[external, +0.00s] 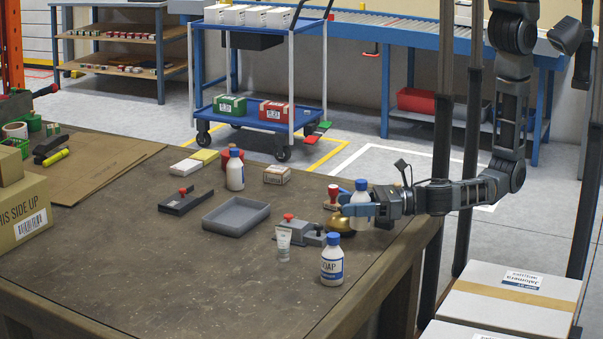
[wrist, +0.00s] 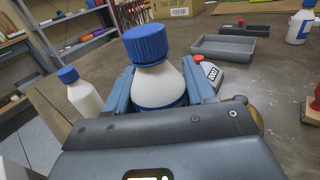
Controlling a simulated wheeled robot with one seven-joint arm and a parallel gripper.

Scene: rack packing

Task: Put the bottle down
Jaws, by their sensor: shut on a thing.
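My gripper (external: 352,210) is shut on a white bottle with a blue cap (external: 361,187), near the right edge of the table (external: 150,265). In the wrist view the bottle (wrist: 158,78) stands roughly upright between the two blue-grey fingers, its cap above them. Its lower part is hidden by my gripper, and I cannot tell whether its base touches the table. A similar soap bottle (external: 332,265) stands nearer the front. A third white bottle (external: 235,175) stands further back on the table.
A gold bell (external: 340,226) and a red-handled stamp (external: 333,195) are close to my gripper. A grey device with a red knob (external: 300,232) and a white tube (external: 283,246) stand left of it. An empty grey tray (external: 236,226) lies mid-table. The front-left tabletop is clear.

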